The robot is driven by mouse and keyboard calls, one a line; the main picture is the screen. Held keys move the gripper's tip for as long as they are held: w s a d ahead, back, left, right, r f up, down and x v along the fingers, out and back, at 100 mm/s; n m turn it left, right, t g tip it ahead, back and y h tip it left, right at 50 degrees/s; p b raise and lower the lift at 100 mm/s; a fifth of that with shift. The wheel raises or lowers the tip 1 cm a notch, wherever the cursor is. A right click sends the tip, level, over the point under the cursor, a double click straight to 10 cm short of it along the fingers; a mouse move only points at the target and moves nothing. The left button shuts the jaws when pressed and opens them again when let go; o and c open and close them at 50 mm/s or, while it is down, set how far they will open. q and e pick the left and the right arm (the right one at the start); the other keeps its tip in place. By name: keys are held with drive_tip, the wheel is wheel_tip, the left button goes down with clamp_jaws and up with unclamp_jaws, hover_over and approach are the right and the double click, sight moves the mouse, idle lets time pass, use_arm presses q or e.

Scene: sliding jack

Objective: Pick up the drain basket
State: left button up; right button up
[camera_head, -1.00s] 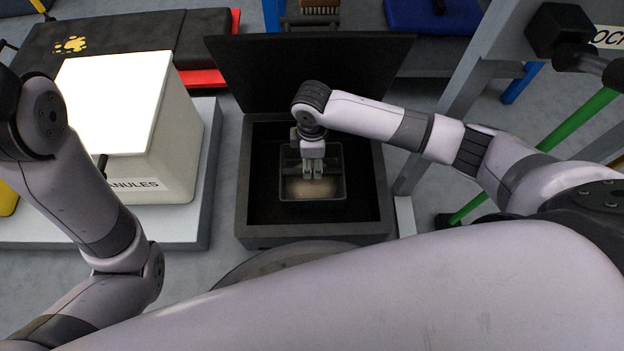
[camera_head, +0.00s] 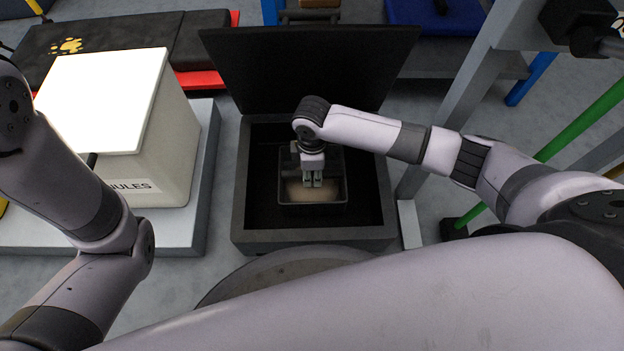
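The drain basket (camera_head: 333,205) is a dark, rectangular, open-topped basket with something tan and rounded inside it. It sits in the dark open box (camera_head: 249,225), whose lid stands raised behind it. My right gripper (camera_head: 313,184) points down over the basket, its fingertips at the tan contents near the middle. The fingers look close together, but the gap between them is too small to judge, and I cannot tell whether they touch anything.
A pale bin (camera_head: 165,150) with a white lid and a label stands on a grey platform (camera_head: 207,165) left of the box. A grey frame (camera_head: 462,110) and a green pole (camera_head: 578,125) stand at the right. A black bench (camera_head: 110,50) lies at the back left.

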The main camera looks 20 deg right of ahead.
clamp_jaws()
idle(0.5)
